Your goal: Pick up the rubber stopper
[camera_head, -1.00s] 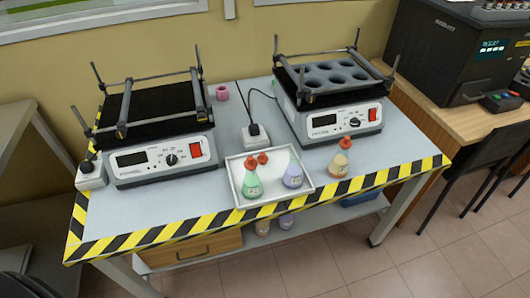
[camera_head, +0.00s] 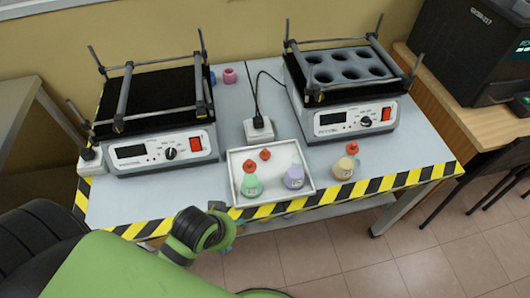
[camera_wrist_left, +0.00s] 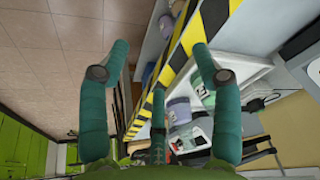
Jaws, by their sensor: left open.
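In the head view a red rubber stopper (camera_head: 265,154) lies in the white tray (camera_head: 308,197). A second red stopper (camera_head: 250,167) shows at the neck of the green flask (camera_head: 251,187). A third red stopper (camera_head: 352,148) shows at the top of the yellow flask (camera_head: 343,168). I cannot tell which one is meant. My left gripper (camera_head: 224,222) is at the table's front edge, below and left of the tray, partly hidden by my wrist. In the left wrist view the left gripper (camera_wrist_left: 160,48) is open and empty, apart from the stoppers. My right gripper is not in view.
A purple flask (camera_head: 293,177) stands in the tray. Two hotplate-like devices with raised bars, one left (camera_head: 150,148) and one right (camera_head: 340,120), flank the tray. Striped tape (camera_head: 400,180) marks the table edge.

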